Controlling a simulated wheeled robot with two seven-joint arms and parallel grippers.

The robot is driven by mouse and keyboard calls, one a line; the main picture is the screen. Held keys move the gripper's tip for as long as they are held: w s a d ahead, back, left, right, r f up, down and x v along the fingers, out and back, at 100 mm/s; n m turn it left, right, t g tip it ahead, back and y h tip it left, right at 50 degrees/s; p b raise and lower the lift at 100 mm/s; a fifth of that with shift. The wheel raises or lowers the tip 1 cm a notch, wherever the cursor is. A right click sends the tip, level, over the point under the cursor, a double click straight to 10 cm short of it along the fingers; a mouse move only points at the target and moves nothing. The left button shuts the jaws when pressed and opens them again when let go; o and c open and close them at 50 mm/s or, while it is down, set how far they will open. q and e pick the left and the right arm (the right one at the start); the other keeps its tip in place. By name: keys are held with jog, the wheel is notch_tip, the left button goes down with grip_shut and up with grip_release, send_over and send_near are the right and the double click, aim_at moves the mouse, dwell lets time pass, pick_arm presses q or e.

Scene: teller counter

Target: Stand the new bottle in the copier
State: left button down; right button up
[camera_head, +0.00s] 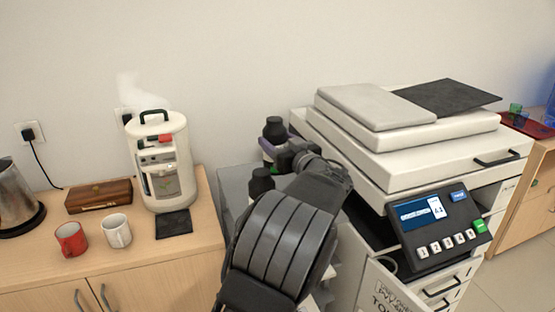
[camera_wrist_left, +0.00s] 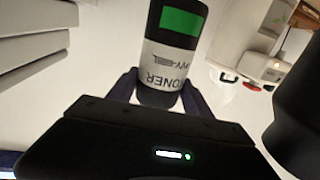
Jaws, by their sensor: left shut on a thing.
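My left gripper (camera_head: 280,152) is shut on a black toner bottle (camera_head: 274,130) beside the copier's left side. In the left wrist view the held bottle (camera_wrist_left: 170,55) shows a green patch and a white label reading TONER, between the dark blue fingers (camera_wrist_left: 160,88). A second black bottle (camera_head: 261,181) stands nearer, left of my arm, its lower part hidden. The white copier (camera_head: 420,158) has an open front door (camera_head: 375,290) and a dark opening (camera_head: 368,226) behind my arm. My right gripper is in neither view.
A control panel (camera_head: 437,226) juts from the copier's front. On the left, a wooden cabinet (camera_head: 140,248) bears a white coffee machine (camera_head: 160,160), a red mug (camera_head: 71,240), a white mug (camera_head: 117,231) and a wooden box (camera_head: 99,196). My arm hides much of the space before the copier.

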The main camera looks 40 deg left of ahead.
aim_at(275, 132)
pick_arm(q)
jog(key=shift+r, duration=1.45)
